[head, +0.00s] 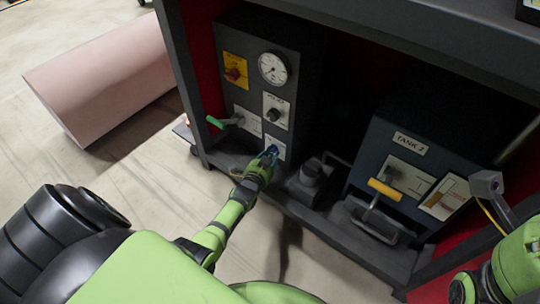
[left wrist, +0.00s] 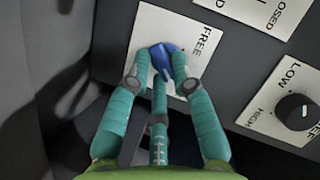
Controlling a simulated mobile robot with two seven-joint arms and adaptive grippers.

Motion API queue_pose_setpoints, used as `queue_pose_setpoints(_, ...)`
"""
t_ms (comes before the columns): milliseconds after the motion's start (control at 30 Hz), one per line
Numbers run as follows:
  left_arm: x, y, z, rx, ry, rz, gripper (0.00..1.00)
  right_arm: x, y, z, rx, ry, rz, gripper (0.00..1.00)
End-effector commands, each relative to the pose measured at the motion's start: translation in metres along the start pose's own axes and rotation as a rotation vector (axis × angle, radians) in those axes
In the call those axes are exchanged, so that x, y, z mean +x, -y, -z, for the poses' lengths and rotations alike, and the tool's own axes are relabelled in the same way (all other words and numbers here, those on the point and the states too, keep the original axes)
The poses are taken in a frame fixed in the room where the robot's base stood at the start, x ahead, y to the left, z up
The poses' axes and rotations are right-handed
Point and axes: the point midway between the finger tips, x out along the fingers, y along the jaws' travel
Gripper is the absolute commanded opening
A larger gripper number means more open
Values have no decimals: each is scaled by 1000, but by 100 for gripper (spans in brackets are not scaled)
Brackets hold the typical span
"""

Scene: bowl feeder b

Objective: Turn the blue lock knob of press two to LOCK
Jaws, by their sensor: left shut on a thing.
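The blue lock knob (left wrist: 166,58) sits on a white plate (left wrist: 150,25) that reads FREE on one side; the LOCK marking is not visible. My left gripper (left wrist: 165,72) has its teal fingers closed around the knob. In the head view the left gripper (head: 265,160) reaches the lower front of a dark panel box (head: 298,60), and the blue knob (head: 271,150) shows only a little at its tips. The knob's exact pointing is hard to tell.
Above the knob are a gauge (head: 272,68), a black knob (head: 273,114) and a red switch on a yellow plate (head: 235,70). A green-handled lever (head: 222,121) sits to the left. Tank 2 (head: 410,140) with a yellow handle (head: 384,190) stands right.

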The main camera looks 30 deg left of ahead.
Motion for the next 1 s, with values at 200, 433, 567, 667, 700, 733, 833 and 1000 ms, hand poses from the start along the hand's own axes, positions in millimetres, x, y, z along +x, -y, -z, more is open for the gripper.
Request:
queue_pose_setpoints(200, 2, 3, 1, 5, 1, 5, 0, 0, 0, 0, 0, 1, 0, 40)
queue_pose_setpoints(433, 3, 4, 1, 4, 1, 7, 43, 0, 0, 0, 0, -1, 0, 40)
queue_pose_setpoints(567, 2, 4, 1, 4, 0, 7, 46, 1, 0, 1, 0, -3, -1, 40)
queue_pose_setpoints(667, 2, 3, 0, 4, 0, 6, 46, 1, 0, 1, 0, -4, -1, 40)
queue_pose_setpoints(700, 2, 3, 0, 4, 0, 5, 46, 1, 0, 1, 0, -4, -1, 40)
queue_pose_setpoints(733, 1, 3, 0, 4, 0, 5, 46, 2, 0, 1, 0, -5, -1, 40)
queue_pose_setpoints(833, 0, 2, 0, 4, 0, 4, 46, 2, -1, 2, -2, -10, -2, 40)
queue_pose_setpoints(1000, -12, 1, -1, 4, 0, 3, 46, 2, -1, 1, -1, -7, -1, 40)
